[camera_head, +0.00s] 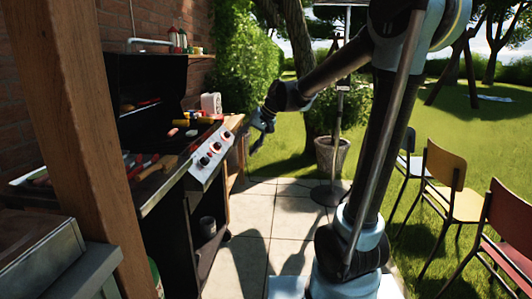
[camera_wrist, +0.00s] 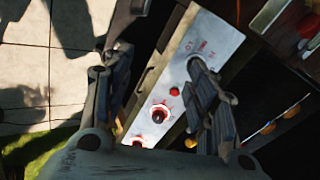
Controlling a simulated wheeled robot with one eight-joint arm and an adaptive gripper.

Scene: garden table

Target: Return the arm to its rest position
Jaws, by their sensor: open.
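My arm reaches from the right of the head view toward the grill (camera_head: 172,177). My gripper (camera_head: 257,133) is in front of the grill's control panel, at its right end. In the wrist view my gripper (camera_wrist: 155,80) is open, with its two fingers apart and nothing between them but the panel behind. The silver control panel (camera_wrist: 200,55) shows red-lit knobs (camera_wrist: 159,113) below and between the fingers. I cannot tell the exact gap between the fingertips and the panel.
A wooden post (camera_head: 95,130) stands close at the left. Bottles (camera_head: 177,40) stand on a shelf above the grill. A potted plant (camera_head: 331,153) is behind my arm. Chairs (camera_head: 455,180) stand at the right. The paved floor (camera_head: 250,255) between is clear.

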